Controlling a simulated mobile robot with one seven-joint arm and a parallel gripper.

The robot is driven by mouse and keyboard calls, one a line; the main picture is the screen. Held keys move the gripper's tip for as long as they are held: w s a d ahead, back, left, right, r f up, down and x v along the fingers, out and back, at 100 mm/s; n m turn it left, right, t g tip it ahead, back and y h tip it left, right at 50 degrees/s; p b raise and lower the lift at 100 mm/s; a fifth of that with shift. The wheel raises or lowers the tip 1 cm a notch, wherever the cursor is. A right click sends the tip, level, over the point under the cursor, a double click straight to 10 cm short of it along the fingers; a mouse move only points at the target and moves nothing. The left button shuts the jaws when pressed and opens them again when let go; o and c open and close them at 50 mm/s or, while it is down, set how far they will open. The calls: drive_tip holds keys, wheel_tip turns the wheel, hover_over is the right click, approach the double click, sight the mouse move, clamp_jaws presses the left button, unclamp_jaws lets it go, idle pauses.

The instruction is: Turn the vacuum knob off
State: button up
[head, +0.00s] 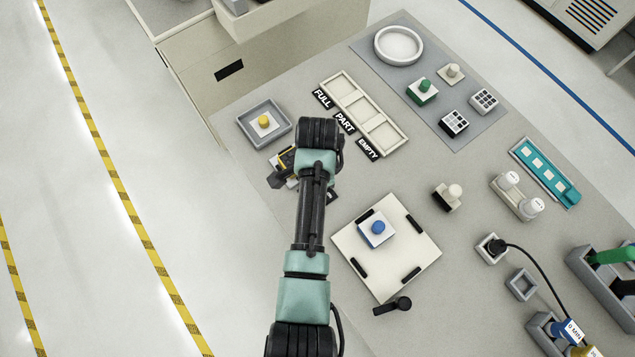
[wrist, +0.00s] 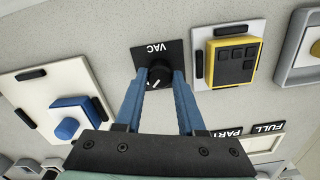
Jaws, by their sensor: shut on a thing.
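The black vacuum knob (wrist: 160,77) stands on a black plate marked VAC (wrist: 147,52) in the wrist view. A white mark on the knob points toward the lower left of that picture. My gripper (wrist: 159,80) has its two blue fingers on either side of the knob and is shut on it. The fingers hide the knob's sides. In the head view my arm covers the knob, and I cannot make out the fingers there.
A yellow box (wrist: 231,62) on a white plate is close right of the knob in the wrist view. A white plate (wrist: 35,82) with a blue button (wrist: 78,118) is left of it. A tray with a yellow button (head: 264,121) shows in the head view.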

clamp_jaws()
drive_tip(key=shift+n, duration=0.3)
drive_tip(key=n+p, duration=0.1)
drive_tip(key=n, duration=0.1)
drive_tip(key=shift+r+n+p, duration=0.15)
drive_tip(key=shift+n+p, duration=0.15)
drive_tip(key=shift+p, duration=0.05)
drive_tip(key=n+p, duration=0.1)
drive_tip(key=n, duration=0.4)
drive_tip(key=shift+p, duration=0.4)
drive_tip(key=n+p, duration=0.1)
drive_tip(key=n, duration=0.4)
drive_tip(key=shift+n, duration=0.4)
drive_tip(key=shift+n+p, duration=0.35)
drive_tip(key=shift+n, duration=1.55)
